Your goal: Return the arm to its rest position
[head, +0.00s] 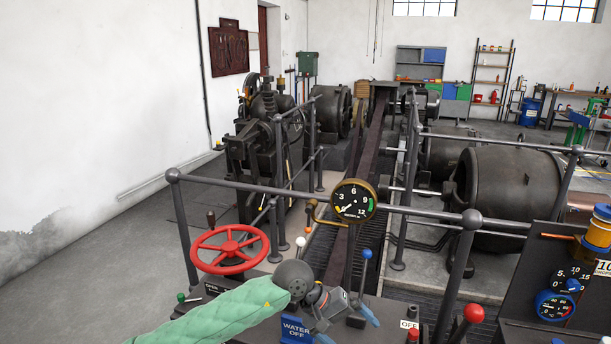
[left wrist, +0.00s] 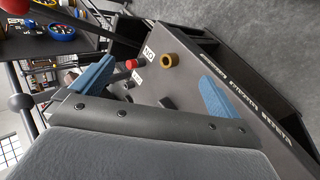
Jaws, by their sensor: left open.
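My left arm, in a green sleeve, comes in from the bottom left of the head view. Contact between fingers and panel cannot be told. My right gripper is not in view.
A red handwheel (head: 230,250) stands left of the gripper. A round gauge (head: 353,200) and grey railing (head: 300,192) rise behind it. A red-knobbed lever (head: 473,313) and another gauge panel (head: 560,285) are at right. Open floor (head: 90,270) lies left.

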